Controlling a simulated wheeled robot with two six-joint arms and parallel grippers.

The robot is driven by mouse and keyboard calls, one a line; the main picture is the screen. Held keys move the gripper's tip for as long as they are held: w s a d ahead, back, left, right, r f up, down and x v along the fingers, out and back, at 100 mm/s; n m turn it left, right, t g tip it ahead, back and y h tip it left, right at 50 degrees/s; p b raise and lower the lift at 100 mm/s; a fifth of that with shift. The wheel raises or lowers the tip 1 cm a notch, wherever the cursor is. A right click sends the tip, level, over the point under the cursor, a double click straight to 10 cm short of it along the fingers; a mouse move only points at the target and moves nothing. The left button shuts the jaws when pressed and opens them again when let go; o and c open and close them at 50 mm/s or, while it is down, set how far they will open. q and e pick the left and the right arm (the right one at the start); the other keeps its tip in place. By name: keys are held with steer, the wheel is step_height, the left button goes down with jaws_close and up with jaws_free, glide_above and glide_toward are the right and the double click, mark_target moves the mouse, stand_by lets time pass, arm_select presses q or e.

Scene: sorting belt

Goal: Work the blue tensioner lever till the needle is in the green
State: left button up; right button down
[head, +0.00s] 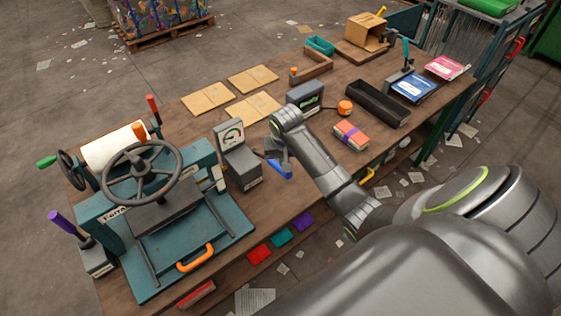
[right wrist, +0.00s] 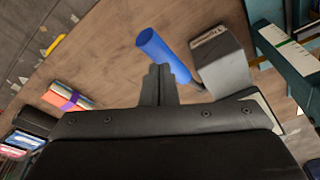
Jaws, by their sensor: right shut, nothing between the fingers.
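The blue tensioner lever (head: 281,169) sticks out from the right side of the grey tensioner box (head: 243,170). A gauge (head: 231,134) with a green band stands on top of the box; its needle is too small to read surely. My right gripper (head: 276,148) is just above the lever. In the right wrist view its fingers (right wrist: 158,80) are shut together and empty. There the blue lever handle (right wrist: 160,52) shows just beyond the fingertips, beside the tensioner box (right wrist: 222,65). I cannot tell whether the fingers touch the lever. My left gripper is not in view.
A teal press (head: 190,245) with a handwheel stands left of the tensioner. A grey display unit (head: 305,97), an orange button (head: 345,107) and a strapped bundle (head: 351,135) lie to the right. Cardboard sheets (head: 250,108) lie behind. The table's front edge is close to the lever.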

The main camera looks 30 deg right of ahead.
step_height(320, 180, down, 9)
steer(key=b, duration=0.4)
steer(key=shift+f, duration=0.15)
stand_by(2.8)
stand_by(0.3)
step_height(320, 180, up, 4)
steer(key=p, duration=0.4)
steer(key=shift+f, duration=0.2)
step_height(320, 180, up, 2)
steer(key=shift+r+p, duration=0.15)
steer(key=shift+p, duration=0.6)
steer(key=shift+r, duration=4.1)
